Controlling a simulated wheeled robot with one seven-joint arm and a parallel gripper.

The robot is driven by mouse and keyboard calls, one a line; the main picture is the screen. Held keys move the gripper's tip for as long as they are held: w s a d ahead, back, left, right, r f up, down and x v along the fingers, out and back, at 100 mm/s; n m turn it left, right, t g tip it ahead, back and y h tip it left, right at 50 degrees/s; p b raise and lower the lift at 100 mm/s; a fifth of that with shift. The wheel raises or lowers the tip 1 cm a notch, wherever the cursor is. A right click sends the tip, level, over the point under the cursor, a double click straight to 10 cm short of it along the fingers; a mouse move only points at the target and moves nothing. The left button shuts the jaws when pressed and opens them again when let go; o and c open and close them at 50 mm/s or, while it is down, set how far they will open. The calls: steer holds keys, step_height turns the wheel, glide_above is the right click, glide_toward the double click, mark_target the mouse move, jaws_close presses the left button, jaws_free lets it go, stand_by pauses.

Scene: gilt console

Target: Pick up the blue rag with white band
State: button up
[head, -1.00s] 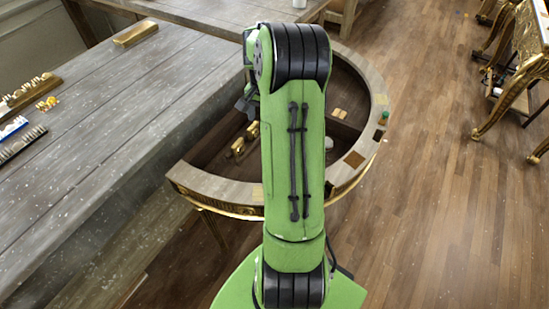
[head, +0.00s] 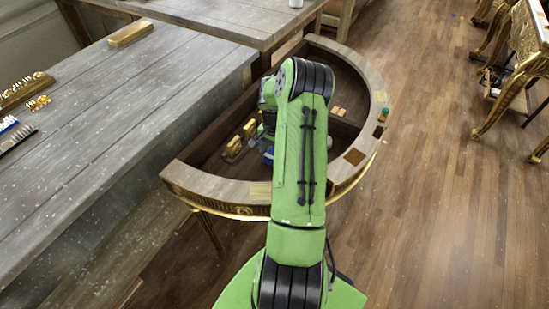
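A small blue patch (head: 268,155), perhaps the blue rag, shows inside the half-round gilt console, just left of my green arm. The arm covers most of it, and I cannot make out a white band. My gripper (head: 264,134) is a dark shape at the arm's left side, over the console's recessed inside and close to the blue patch. Its fingers are too small and hidden to tell whether they are open or touching anything.
The console's pale rim (head: 222,186) curves around its sunken inside. Gold blocks (head: 240,140) lie left of my gripper, and small tan pieces (head: 338,112) lie right of the arm. A grey plank table (head: 120,100) borders the left.

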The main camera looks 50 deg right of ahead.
steer(key=shift+f, duration=0.55)
steer(key=shift+r, duration=0.15)
steer(key=shift+c, duration=0.3)
steer(key=c, duration=1.1)
steer(key=shift+o, duration=0.2)
step_height(320, 180, up, 10)
steer(key=p, duration=0.2)
steer(key=o, duration=0.4)
steer(key=c, duration=0.3)
